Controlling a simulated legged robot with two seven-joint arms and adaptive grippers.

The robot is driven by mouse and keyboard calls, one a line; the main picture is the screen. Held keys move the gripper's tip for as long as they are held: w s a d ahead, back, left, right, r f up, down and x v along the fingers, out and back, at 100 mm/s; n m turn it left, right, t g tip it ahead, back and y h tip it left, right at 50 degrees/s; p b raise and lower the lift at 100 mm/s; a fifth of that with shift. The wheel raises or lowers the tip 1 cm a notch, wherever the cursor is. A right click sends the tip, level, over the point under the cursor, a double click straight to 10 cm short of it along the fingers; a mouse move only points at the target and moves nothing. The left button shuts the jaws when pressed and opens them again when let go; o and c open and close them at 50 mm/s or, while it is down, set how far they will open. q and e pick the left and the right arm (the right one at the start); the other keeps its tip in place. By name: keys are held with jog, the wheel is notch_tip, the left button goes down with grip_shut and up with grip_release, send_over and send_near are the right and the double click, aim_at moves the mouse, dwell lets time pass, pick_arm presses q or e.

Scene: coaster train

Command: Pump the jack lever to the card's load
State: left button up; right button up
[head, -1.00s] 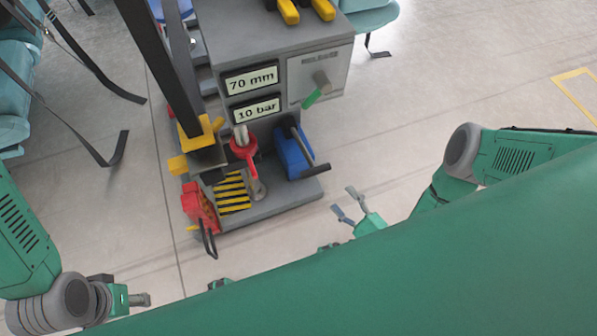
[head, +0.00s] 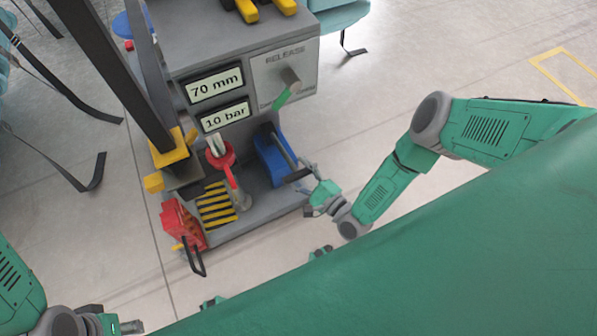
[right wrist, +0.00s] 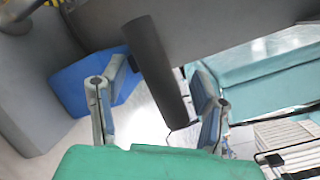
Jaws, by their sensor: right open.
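The jack stand (head: 245,205) has two displays, reading 70 mm (head: 214,85) and 10 bar (head: 225,116). A blue pump block (head: 270,158) sits on its base with a dark lever (head: 284,150) ending in a black grip. My right gripper (head: 306,174) is open beside the grip's end. In the right wrist view the dark lever grip (right wrist: 155,70) lies between and beyond the open fingers, with no clear contact. My left gripper (head: 131,326) is at the bottom left, mostly cut off. No load card is readable.
A release panel (head: 268,75) carries a green-handled lever (head: 285,96). A red jack part (head: 221,156), a striped plate (head: 216,207) and a red unit with a black handle (head: 184,226) stand on the base. Open floor lies to the right.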

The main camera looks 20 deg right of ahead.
jog(key=shift+w+a+r, duration=0.1)
jog(key=shift+a, duration=0.3)
jog(key=c, duration=0.4)
grip_shut()
pick_arm(q)
jog(key=shift+a, duration=0.3)
pick_arm(e)
jog(key=shift+d+r, duration=0.1)
jog(key=shift+d, duration=0.1)
